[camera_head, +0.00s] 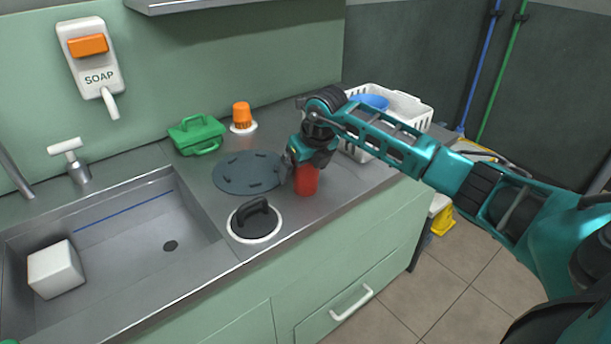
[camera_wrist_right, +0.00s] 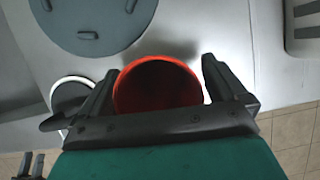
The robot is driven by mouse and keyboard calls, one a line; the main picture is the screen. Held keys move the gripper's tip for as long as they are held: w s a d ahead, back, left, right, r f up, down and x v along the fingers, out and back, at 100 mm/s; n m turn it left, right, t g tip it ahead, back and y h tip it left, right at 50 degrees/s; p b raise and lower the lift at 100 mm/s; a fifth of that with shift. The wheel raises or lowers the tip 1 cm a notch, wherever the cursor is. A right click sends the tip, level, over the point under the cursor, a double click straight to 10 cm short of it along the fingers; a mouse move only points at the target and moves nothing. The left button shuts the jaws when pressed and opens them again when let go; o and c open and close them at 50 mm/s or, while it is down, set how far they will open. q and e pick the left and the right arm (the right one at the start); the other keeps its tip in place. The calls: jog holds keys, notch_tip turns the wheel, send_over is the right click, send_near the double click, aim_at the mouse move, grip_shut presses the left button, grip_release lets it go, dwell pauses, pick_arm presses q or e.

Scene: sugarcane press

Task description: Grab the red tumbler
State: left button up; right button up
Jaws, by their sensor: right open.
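The red tumbler (camera_head: 307,180) stands upright on the steel counter near its front edge, in the head view. In the right wrist view the tumbler (camera_wrist_right: 157,86) shows from above, its round mouth open and dark inside. My right gripper (camera_head: 291,172) is over and beside the tumbler and hides its upper part in the head view. In the wrist view my right gripper (camera_wrist_right: 165,80) is open, one finger on each side of the tumbler, with a gap visible at the right finger. My left gripper is not in the head view.
A black-handled round lid (camera_head: 254,222) and a grey round mat (camera_head: 248,174) lie left of the tumbler. A white basket (camera_head: 417,110) stands behind my right arm. A green container (camera_head: 197,134), an orange-topped item (camera_head: 242,115) and a sink (camera_head: 120,270) are further left.

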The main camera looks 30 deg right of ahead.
jog(key=shift+w+f, duration=0.15)
jog(key=shift+f, duration=0.1)
jog(key=shift+c, duration=0.4)
jog(key=c, duration=1)
jog(key=shift+r, duration=0.15)
